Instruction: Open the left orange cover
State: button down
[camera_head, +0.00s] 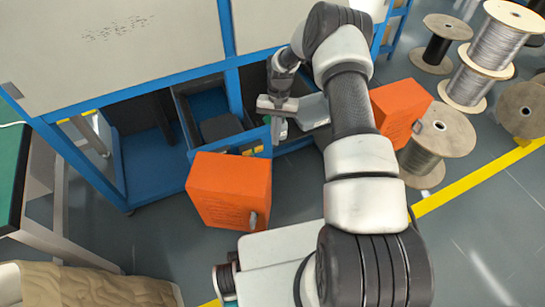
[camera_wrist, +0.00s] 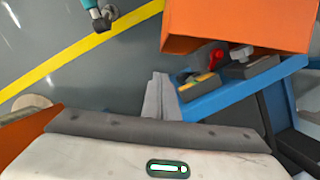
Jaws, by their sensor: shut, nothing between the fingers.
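The left orange cover (camera_head: 230,185) is a box-like panel at the front of the blue machine in the head view, with a small grey handle (camera_head: 253,218) low on its right side. In the wrist view an orange cover (camera_wrist: 240,25), apparently the same one, fills the upper right; its handle does not show there. My gripper (camera_head: 276,128) is right of and behind this cover, above the gap between the two covers, apart from the handle. In the wrist view its fingers (camera_wrist: 160,98) are together and hold nothing. How far the cover is open is hard to tell.
A right orange cover (camera_head: 398,108) stands beyond my arm. Blue frame bars (camera_head: 233,85) and an open blue compartment (camera_head: 207,108) lie behind the left cover. A red knob (camera_wrist: 216,56) is near the frame. Cable spools (camera_head: 437,140) stand at right. Floor in front is partly clear.

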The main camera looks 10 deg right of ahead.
jog(key=s+a+f+b, duration=0.1)
jog(key=s+a+f, duration=0.1)
jog(key=s+f, duration=0.3)
jog(key=shift+a+f+n, duration=0.3)
jog(key=shift+f, duration=1.8)
jog(key=shift+s, duration=0.15)
